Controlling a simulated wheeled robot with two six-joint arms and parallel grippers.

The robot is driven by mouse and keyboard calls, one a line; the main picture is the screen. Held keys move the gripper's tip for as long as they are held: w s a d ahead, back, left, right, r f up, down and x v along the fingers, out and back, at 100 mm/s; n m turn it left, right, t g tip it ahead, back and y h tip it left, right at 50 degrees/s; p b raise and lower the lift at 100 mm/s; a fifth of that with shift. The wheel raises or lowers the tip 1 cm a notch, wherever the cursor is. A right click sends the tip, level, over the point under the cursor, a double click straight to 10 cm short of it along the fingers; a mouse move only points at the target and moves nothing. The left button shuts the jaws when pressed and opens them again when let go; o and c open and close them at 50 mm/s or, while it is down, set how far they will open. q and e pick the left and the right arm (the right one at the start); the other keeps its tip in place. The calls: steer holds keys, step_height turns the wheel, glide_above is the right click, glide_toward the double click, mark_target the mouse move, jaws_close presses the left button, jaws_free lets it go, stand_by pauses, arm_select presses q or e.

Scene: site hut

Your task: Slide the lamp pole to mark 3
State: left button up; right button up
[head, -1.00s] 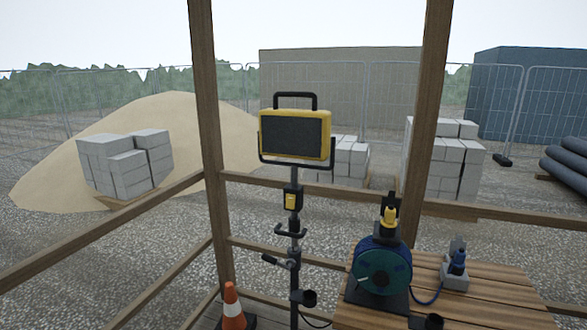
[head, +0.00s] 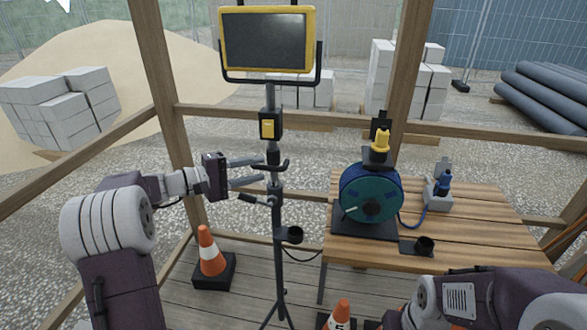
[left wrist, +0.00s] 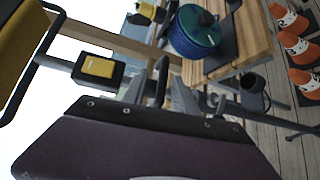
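The lamp pole (head: 278,225) stands upright on splayed legs on the plank floor, with a yellow work lamp (head: 266,40) on top. It carries a yellow-faced switch box (head: 269,126), a hooked handle (head: 278,168) and a side lever. My left gripper (head: 262,171) is open, just left of the pole at handle height, fingers pointing at it. In the left wrist view, its fingers (left wrist: 160,98) lie either side of the hooked handle (left wrist: 161,72); contact is not clear. My right arm shows at the lower right, its gripper out of view. I cannot read a mark 3.
A cone (head: 210,252) stands left of the pole; another (head: 341,314) with a dark marking stands front right. Several cones (left wrist: 300,48) show in the left wrist view. A wooden table (head: 470,245) with a cable reel (head: 371,193) is at right. A cable runs from the pole.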

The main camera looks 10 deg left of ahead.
mark_target(271, 167)
arm_select(q)
steer(key=shift+s+a+f, duration=0.3)
steer(key=shift+s+a, duration=0.1)
steer(key=shift+a, duration=0.35)
steer(key=shift+s+r+t+y, duration=0.2)
steer(key=shift+s+t+y, duration=0.05)
steer(key=shift+t+y, duration=0.05)
steer(key=p+x, duration=0.1)
steer(key=x, duration=0.8)
steer(key=shift+w+f, duration=0.25)
steer(key=shift+s+d, duration=0.1)
steer(key=c, duration=0.8)
